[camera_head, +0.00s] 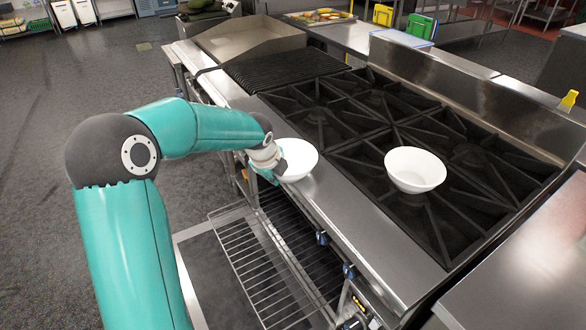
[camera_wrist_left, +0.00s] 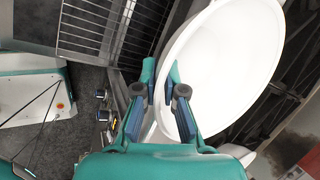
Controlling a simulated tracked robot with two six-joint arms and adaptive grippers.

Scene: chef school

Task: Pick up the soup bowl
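A white soup bowl (camera_head: 300,158) is at the front steel ledge of the stove, its rim looking tilted. A second white bowl (camera_head: 415,168) sits upright on the black burner grates. My left gripper (camera_head: 270,166) reaches the first bowl from its left side. In the left wrist view, the fingers (camera_wrist_left: 162,85) are close together on either side of the wall of the near bowl (camera_wrist_left: 225,60), one inside and one outside. They look shut on its rim. I cannot tell whether its base touches the ledge. My right gripper is not in view.
The stove's burner grates (camera_head: 330,115) fill the middle, with control knobs along the front. A wire rack (camera_head: 262,262) lies below the ledge. A steel counter (camera_head: 535,270) stands at the lower right. Open grey floor (camera_head: 80,85) lies to the left.

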